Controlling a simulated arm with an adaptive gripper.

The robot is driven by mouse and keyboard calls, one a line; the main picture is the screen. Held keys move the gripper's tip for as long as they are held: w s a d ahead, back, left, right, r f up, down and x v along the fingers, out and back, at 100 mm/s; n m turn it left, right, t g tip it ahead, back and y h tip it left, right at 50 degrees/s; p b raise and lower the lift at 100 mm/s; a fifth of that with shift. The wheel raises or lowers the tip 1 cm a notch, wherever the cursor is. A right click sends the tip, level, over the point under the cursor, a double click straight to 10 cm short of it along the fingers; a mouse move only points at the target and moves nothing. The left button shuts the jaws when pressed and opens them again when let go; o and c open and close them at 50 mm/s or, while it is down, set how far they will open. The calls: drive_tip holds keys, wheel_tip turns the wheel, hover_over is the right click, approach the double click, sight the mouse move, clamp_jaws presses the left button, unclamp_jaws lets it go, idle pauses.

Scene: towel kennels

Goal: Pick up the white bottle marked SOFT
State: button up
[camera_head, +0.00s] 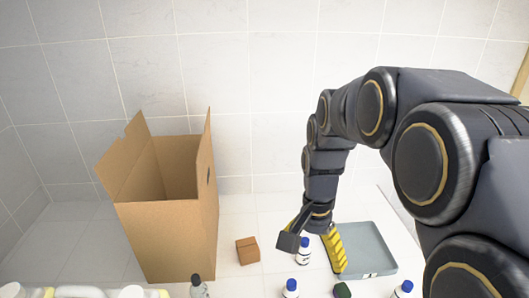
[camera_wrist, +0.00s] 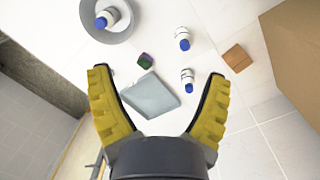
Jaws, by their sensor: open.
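My gripper (camera_head: 313,257) is open, with its yellow-padded fingers spread wide and nothing between them; both fingers show in the wrist view (camera_wrist: 157,76). A white bottle with a blue cap (camera_head: 304,251) stands beyond the fingers in the head view. It seems to be the bottle (camera_wrist: 187,80) inside the right finger's tip in the wrist view, apart from it. Two similar blue-capped bottles show: one nearer the front (camera_head: 290,289) and one at the right (camera_head: 403,288). Their labels are too small to read, so I cannot tell which is marked SOFT.
A grey tray (camera_head: 372,240) lies right of my gripper. A small brown box (camera_head: 248,251) and a tall open carton (camera_head: 165,240) stand left. A dark green block (camera_head: 342,290) is in front. In the wrist view one bottle stands in a round grey dish (camera_wrist: 122,30).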

drive_tip(key=w+d+f+m, duration=0.2)
drive_tip(key=w+f+m, duration=0.35)
drive_tip(key=w, duration=0.55)
drive_tip(key=m+t, duration=0.1)
drive_tip(key=m, duration=0.5)
approach(306, 238)
wheel_tip(306, 238, down, 5)
drive_tip(key=shift+a+f, duration=0.1)
drive_tip(key=shift+a, duration=0.1)
wheel_tip(306, 238, down, 2)
drive_tip(key=shift+f, duration=0.2)
drive_tip(key=f, duration=0.5)
drive_tip(key=shift+s+f, duration=0.25)
drive_tip(key=shift+s, duration=0.05)
drive_tip(key=c, duration=1.2)
